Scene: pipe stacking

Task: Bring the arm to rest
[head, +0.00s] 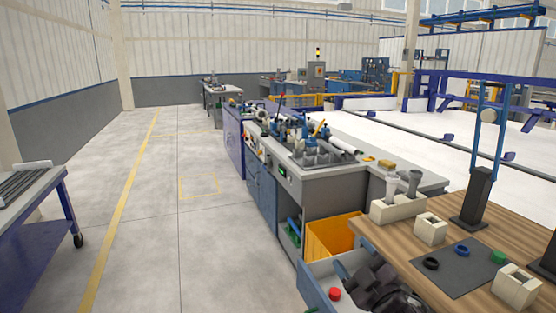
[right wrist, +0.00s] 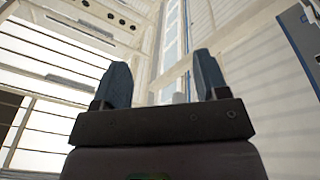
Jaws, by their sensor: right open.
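My right gripper (head: 376,275) shows dark at the bottom of the head view, in front of the wooden table's left edge. In the right wrist view its two blue-grey fingers (right wrist: 162,85) stand apart with nothing between them and point up toward the wall and roof. Two grey pipe pieces (head: 411,182) stand upright at a beige block (head: 397,209) on the table. They are apart from the gripper. My left gripper is not in view.
The wooden table (head: 391,243) also bears two more beige blocks (head: 430,229), a black stand (head: 478,196) and a dark mat (head: 455,278) with black, blue and green rings. An open drawer (head: 316,272) and a yellow bin (head: 331,238) are close by.

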